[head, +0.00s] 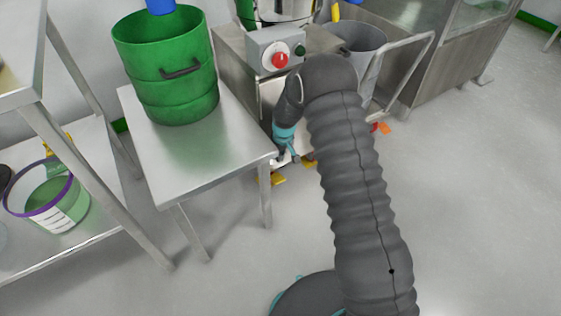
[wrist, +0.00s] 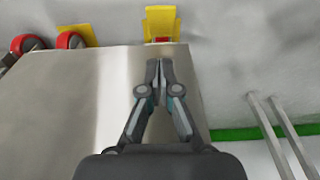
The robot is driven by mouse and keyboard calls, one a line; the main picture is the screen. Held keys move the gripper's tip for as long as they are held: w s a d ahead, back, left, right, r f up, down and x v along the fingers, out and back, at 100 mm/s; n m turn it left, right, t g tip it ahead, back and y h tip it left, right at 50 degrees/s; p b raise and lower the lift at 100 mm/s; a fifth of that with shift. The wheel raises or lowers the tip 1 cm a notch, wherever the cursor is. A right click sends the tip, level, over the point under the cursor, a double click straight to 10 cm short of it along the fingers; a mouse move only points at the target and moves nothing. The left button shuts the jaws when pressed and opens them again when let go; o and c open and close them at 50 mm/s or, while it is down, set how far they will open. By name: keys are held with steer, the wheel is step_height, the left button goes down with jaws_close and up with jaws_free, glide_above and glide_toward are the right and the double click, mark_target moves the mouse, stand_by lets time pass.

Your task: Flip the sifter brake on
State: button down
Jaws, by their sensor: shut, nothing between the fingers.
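The sifter is a steel cabinet (head: 230,50) behind the small table, partly hidden by my arm. A yellow brake pedal (wrist: 162,22) with a red part under it shows in the wrist view, just beyond my fingertips at the cabinet's edge. Yellow pedals also show low by the floor in the head view, one at the left (head: 270,180) and one partly behind my gripper (head: 308,162). My gripper (wrist: 160,64) is shut and empty, pointing toward the pedal. In the head view my gripper (head: 292,157) is low beside the table. Whether the tips touch the pedal is unclear.
A steel table (head: 190,165) with a green drum (head: 170,85) stands close left of my gripper. A control box (head: 275,50) with a red knob is above. Another yellow pedal (wrist: 76,34) and red wheels lie left in the wrist view. Open floor lies right.

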mark_target(280, 179)
step_height(280, 179, down, 11)
steer(key=shift+w, duration=0.15)
steer(key=shift+f, duration=0.5)
steer(key=shift+s+d+f+b, duration=0.15)
steer(key=shift+s+f+b, duration=0.2)
steer(key=shift+b, duration=0.3)
steer(key=f+b, duration=0.1)
steer(key=b, duration=0.1)
steer(key=f+b, duration=0.1)
steer(key=b, duration=0.1)
steer(key=s+d+f+b, duration=0.1)
steer(key=shift+s+b, duration=0.1)
steer(key=shift+b, duration=0.3)
stand_by(0.6)
steer(key=s+d+r+p, duration=0.1)
steer(key=s+d+r, duration=0.1)
steer(key=r, duration=0.3)
steer(key=s+d+r+p, duration=0.1)
steer(key=s+d+r, duration=0.1)
steer(key=s+r, duration=0.2)
step_height(280, 179, up, 2)
steer(key=shift+s+d, duration=0.25)
steer(key=shift+s, duration=0.15)
